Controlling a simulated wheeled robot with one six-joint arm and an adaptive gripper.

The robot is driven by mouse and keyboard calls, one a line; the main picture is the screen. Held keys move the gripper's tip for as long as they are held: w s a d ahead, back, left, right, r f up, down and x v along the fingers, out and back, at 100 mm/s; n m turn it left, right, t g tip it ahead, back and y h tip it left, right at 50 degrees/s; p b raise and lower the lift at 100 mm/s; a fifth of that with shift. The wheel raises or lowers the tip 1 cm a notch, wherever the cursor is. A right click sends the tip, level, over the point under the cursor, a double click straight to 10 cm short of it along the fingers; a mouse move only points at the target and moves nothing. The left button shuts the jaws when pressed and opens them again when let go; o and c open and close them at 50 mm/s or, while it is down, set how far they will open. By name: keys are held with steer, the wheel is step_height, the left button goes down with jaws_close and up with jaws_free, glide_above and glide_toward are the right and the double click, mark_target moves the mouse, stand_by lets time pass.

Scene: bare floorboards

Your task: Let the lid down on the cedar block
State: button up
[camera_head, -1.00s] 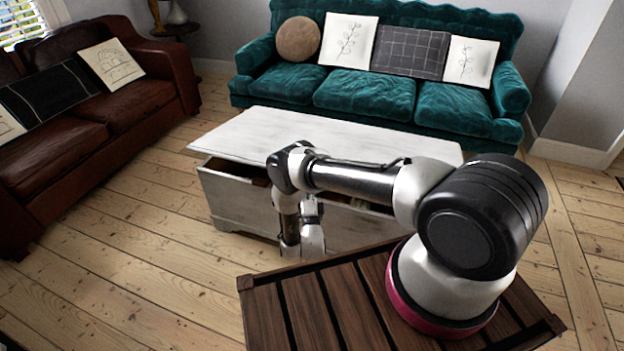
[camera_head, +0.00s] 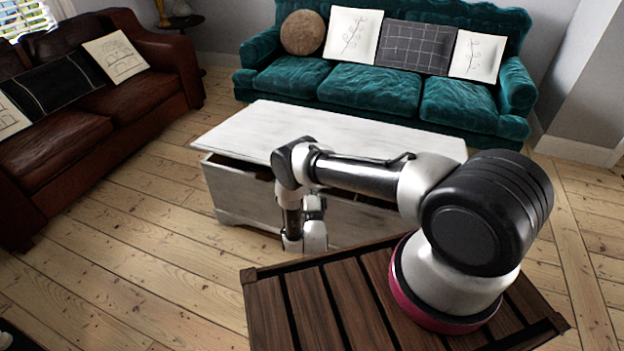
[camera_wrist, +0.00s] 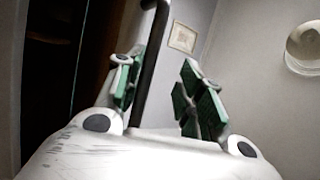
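A whitewashed wooden chest (camera_head: 232,196) stands on the floor beyond my base. Its flat white lid (camera_head: 250,131) sits raised over the box, with a dark gap along the near side and left end. Something brownish shows in the gap, but I cannot tell whether it is the cedar block. My arm reaches to the chest's near side, and its wrist hangs in front of the near wall; the fingertips are hidden in the head view. In the wrist view my gripper (camera_wrist: 163,88) has its green-padded fingers apart, with nothing clearly held between them.
A teal sofa (camera_head: 372,92) with cushions stands behind the chest. A brown leather sofa (camera_head: 132,102) is at the left. Bare floorboards (camera_head: 130,235) lie free left of the chest. In the wrist view a dark upright bar (camera_wrist: 151,60) shows beside the left finger.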

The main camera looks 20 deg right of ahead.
steer(key=v, duration=0.7)
jaws_close()
steer(key=w+d+r+m+g+h, duration=0.1)
steer(key=w+d+r+m+h, duration=0.2)
steer(key=w+d+r+h, duration=0.45)
steer(key=w+d+r+m+g+h, duration=0.2)
steer(key=w+d+r+m, duration=0.25)
steer(key=d+r, duration=0.6)
steer(key=w+d+r+g+y, duration=0.2)
steer(key=d+r+g+y, duration=0.1)
steer(key=d, duration=0.9)
steer(key=w+d+r+g+y, duration=0.2)
steer(key=d+r+g, duration=0.1)
steer(key=d, duration=0.9)
steer(key=s+a+f+g+y, duration=0.3)
steer(key=s+f+g, duration=0.1)
steer(key=s, duration=0.5)
steer(key=s+a+f+n+g+y, duration=0.1)
steer(key=s+a+f+g+y, duration=0.3)
steer(key=s, duration=0.4)
steer(key=s+a+f+g+y, duration=0.25)
steer(key=s+f+g, duration=0.2)
steer(key=s, duration=0.45)
steer(key=shift+g, duration=0.35)
step_height(320, 180, down, 12)
steer(key=shift+a+f, duration=0.1)
steer(key=shift+f, duration=0.1)
